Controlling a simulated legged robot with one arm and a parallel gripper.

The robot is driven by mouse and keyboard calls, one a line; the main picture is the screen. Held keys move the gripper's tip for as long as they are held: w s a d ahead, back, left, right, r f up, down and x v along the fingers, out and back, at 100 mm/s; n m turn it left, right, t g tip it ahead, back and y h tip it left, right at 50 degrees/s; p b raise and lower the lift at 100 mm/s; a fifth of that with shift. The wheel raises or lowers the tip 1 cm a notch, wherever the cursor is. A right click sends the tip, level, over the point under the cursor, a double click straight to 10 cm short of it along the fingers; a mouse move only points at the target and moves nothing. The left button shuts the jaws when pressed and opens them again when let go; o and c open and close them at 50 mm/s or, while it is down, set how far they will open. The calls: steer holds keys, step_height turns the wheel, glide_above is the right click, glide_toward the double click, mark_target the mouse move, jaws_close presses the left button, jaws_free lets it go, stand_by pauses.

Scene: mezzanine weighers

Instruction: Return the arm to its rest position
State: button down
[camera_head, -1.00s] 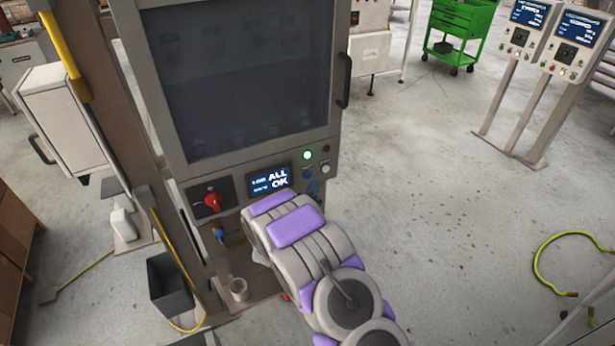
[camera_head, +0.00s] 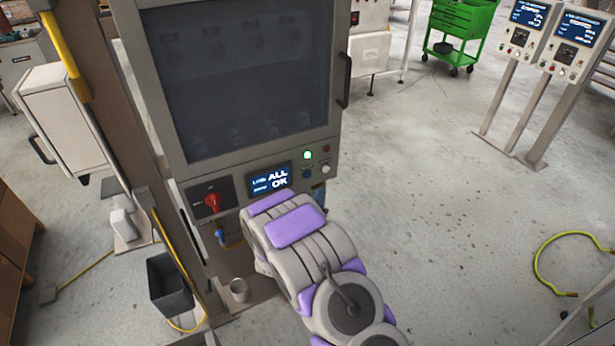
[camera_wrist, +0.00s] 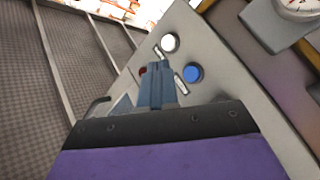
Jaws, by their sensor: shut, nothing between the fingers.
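My gripper (camera_wrist: 158,68) is shut and empty in the wrist view, with its blue-grey fingers together in front of a grey control panel (camera_wrist: 228,98). A white button (camera_wrist: 169,42) and a blue button (camera_wrist: 193,73) show close beyond the fingertips. A red button (camera_wrist: 142,70) is partly hidden by the fingers. I cannot tell whether the fingers touch the panel. In the head view my grey and purple arm (camera_head: 295,228) reaches up from the lower right to the front of the cabinet (camera_head: 255,158). The arm mostly hides my gripper there.
The cabinet's display (camera_head: 270,180) reads "ALL OK", beside a lit green lamp (camera_head: 308,155) and a red rotary switch (camera_head: 212,203). A black bin (camera_head: 170,285) and a cup (camera_head: 239,290) stand lower left. A yellow-green hose (camera_head: 540,262) lies right. The floor between is clear.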

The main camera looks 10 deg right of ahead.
stand_by(0.3)
steer(key=s+a+r+m+g+y+b, duration=0.1)
steer(key=s+a+r+g+y, duration=0.3)
steer(key=s, duration=0.3)
steer(key=s+a+r+m+g+y+b, duration=0.1)
steer(key=s+a+r+m+g+y, duration=0.1)
steer(key=s+r+g+y, duration=0.45)
steer(key=s+d+r+g, duration=0.1)
steer(key=s+d+g, duration=0.1)
steer(key=s, duration=1)
steer(key=s+d+r+g+h, duration=0.1)
steer(key=s+d+g, duration=0.1)
steer(key=s, duration=1)
steer(key=s+d+r+m+g, duration=0.1)
steer(key=s+g, duration=0.3)
steer(key=s, duration=0.9)
steer(key=shift+d+r+h+b, duration=0.35)
steer(key=shift+d+r+b, duration=0.1)
steer(key=shift+d, duration=0.2)
steer(key=shift+w, duration=0.1)
